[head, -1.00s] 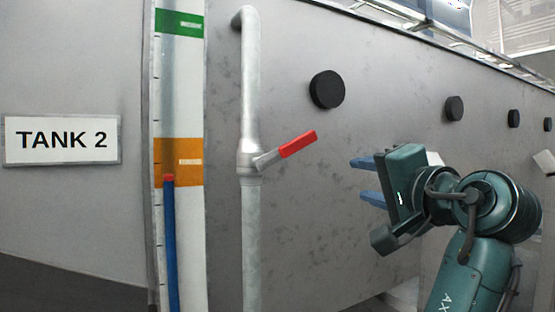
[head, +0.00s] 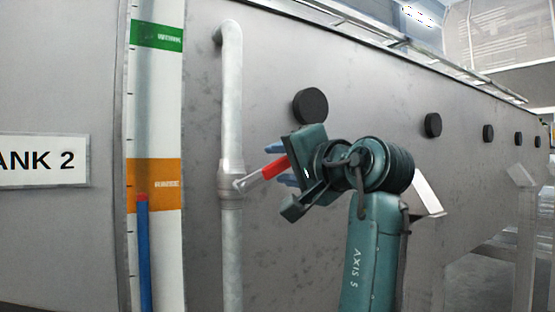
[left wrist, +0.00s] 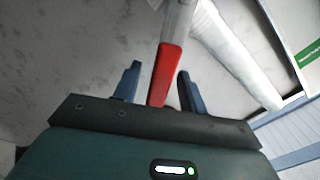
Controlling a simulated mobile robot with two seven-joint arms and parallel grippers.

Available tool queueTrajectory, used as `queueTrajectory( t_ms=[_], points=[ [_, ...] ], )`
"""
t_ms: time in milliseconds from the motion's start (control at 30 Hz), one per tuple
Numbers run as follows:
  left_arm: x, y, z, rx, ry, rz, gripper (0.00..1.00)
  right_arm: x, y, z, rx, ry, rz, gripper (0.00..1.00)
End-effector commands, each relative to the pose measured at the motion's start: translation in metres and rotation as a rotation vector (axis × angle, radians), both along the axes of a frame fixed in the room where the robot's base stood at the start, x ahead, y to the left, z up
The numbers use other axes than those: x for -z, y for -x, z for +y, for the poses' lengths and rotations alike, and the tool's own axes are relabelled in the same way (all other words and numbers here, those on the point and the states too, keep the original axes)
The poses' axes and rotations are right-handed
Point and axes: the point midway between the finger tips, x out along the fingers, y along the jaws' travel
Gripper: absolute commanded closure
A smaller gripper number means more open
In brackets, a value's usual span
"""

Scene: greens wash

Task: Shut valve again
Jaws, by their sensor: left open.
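The valve is on a grey vertical pipe (head: 232,110), and its red lever handle (head: 267,169) slants up to the right, across the pipe's line. My left gripper (head: 279,165) is at the handle's outer end. In the left wrist view the red handle (left wrist: 165,72) lies between the two blue fingers of my left gripper (left wrist: 158,82), with gaps on both sides. The fingers are open. Part of the handle's end is hidden behind the gripper in the head view. My right gripper is not in view.
A level gauge (head: 170,100) left of the pipe has a green band (head: 157,36) and an orange band (head: 168,190). The red top of its blue column (head: 144,250) is within the orange band. A "TANK 2" sign (head: 45,160) is left. Black knobs (head: 310,105) line the wall.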

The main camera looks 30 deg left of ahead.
Motion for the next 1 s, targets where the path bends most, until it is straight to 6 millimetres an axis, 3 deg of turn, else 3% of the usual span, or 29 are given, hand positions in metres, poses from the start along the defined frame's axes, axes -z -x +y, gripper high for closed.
queueTrajectory(
  t_ms=[200,500,1000],
  points=[
    [0.0,-0.007,0.016,0.0,0.0,0.001,0.58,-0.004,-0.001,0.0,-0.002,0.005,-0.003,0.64],
    [0.0,-0.007,0.017,0.001,0.0,0.0,0.59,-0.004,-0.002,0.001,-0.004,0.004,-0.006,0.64],
    [0.0,-0.007,0.017,0.001,0.0,0.0,1.0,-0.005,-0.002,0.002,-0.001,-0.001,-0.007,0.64]
  ],
)
